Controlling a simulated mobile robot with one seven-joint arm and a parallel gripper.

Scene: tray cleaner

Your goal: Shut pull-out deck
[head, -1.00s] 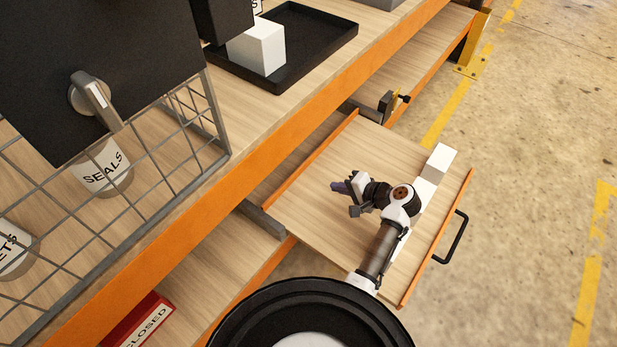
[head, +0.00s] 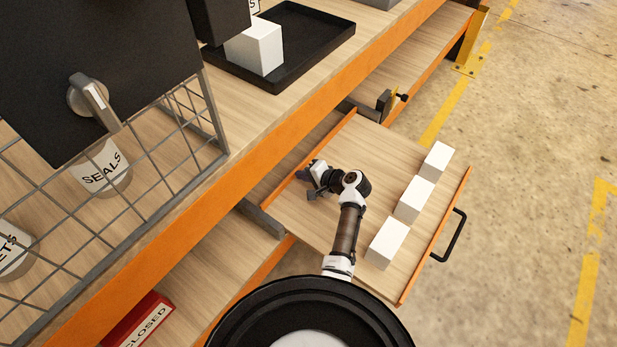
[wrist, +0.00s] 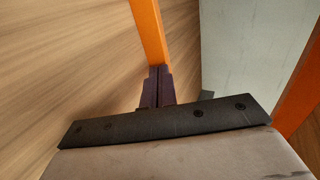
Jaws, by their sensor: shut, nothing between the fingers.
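The pull-out deck (head: 310,222) is a wooden board with orange edges, standing out from under the workbench in the head view. Its black handle (head: 452,240) is on the outer right edge. My gripper (head: 308,172) is shut and empty, over the deck's inner part near its orange inner edge (head: 330,136). In the wrist view my gripper's dark fingers (wrist: 157,86) are together at the end of an orange strip (wrist: 149,30); I cannot tell whether they touch it. My arm hides part of the deck.
Several white blocks (head: 415,199) stand in a row on the deck near its handle side. A black tray (head: 318,45) with a white box (head: 257,48) sits on the bench above. A wire basket (head: 150,150) is at left. The floor right of the deck is clear.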

